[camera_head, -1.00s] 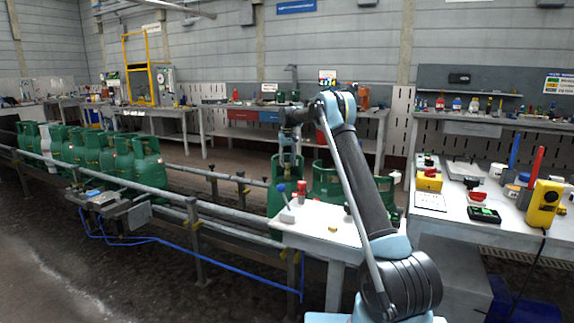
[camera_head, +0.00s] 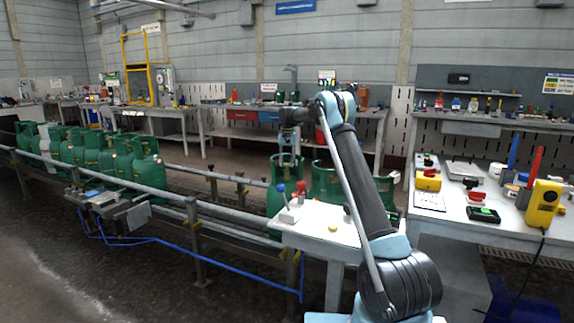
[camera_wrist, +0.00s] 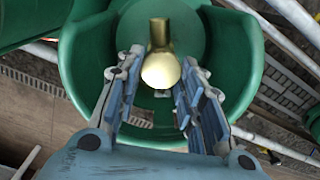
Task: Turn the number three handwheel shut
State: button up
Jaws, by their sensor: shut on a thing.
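Two green gas cylinders stand on the conveyor near my arm in the head view: one under my gripper (camera_head: 289,160), the nearer cylinder (camera_head: 277,201), and another cylinder (camera_head: 325,182) to its right. In the wrist view the green cylinder (camera_wrist: 75,62) fills the middle, with its round collar around a brass valve handwheel (camera_wrist: 160,68). My gripper (camera_wrist: 158,72) reaches down into the collar and is shut on the brass handwheel, one finger on each side. The contact points are partly hidden. No number is readable on any cylinder.
Several more green cylinders (camera_head: 95,150) stand in a row at the left of the conveyor, behind its front rail (camera_head: 150,187). A small white table (camera_head: 318,232) with a blue-knobbed lever and a red part stands close in front. A workbench (camera_head: 470,230) is at the right.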

jog(key=shift+d, duration=0.2)
jog(key=o, duration=1.1)
jog(key=shift+a, duration=0.1)
jog(key=shift+c, duration=0.2)
notch_tip(320, 180, up, 12)
jog(key=shift+w+f, duration=0.1)
